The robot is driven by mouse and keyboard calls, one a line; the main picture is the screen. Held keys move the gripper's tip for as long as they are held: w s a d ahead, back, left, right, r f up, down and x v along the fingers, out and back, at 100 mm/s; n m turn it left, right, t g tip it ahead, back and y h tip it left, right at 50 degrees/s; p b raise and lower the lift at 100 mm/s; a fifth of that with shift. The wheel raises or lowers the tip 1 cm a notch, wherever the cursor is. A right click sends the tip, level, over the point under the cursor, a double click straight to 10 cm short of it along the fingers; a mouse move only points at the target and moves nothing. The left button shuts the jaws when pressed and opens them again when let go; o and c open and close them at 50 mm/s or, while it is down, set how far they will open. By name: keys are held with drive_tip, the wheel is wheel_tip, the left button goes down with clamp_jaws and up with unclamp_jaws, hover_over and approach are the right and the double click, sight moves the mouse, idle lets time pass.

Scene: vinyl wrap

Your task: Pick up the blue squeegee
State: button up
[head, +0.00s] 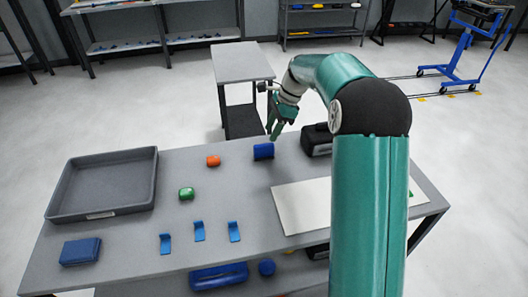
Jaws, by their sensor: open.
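My gripper (274,132) is open and points down near the back edge of the table, with nothing seen between its fingers. A small dark blue block-like piece (263,151) lies on the table just in front of and slightly left of the fingertips in the picture; I cannot tell if they touch. Other blue things lie on the table: a flat blue block (80,251) at the front left, and three light blue bent pieces (199,231) along the front. I cannot tell from shape alone which one is the squeegee.
A grey tray (105,213) stands at the table's left. An orange piece (213,161) and a green piece (186,194) lie mid-table. A white sheet (300,207) lies right of centre. A black case (317,139) stands right of my gripper. A grey cart (242,62) stands behind.

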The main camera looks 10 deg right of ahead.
sight(261, 145)
drive_tip(key=x, duration=0.9)
drive_tip(key=shift+f, duration=0.1)
clamp_jaws()
drive_tip(key=shift+r, duration=0.5)
wheel_tip(261, 145, up, 2)
drive_tip(key=shift+r, duration=0.1)
drive_tip(key=s+d+r, duration=0.9)
drive_tip(key=s+r, duration=0.1)
drive_tip(key=shift+s, duration=0.35)
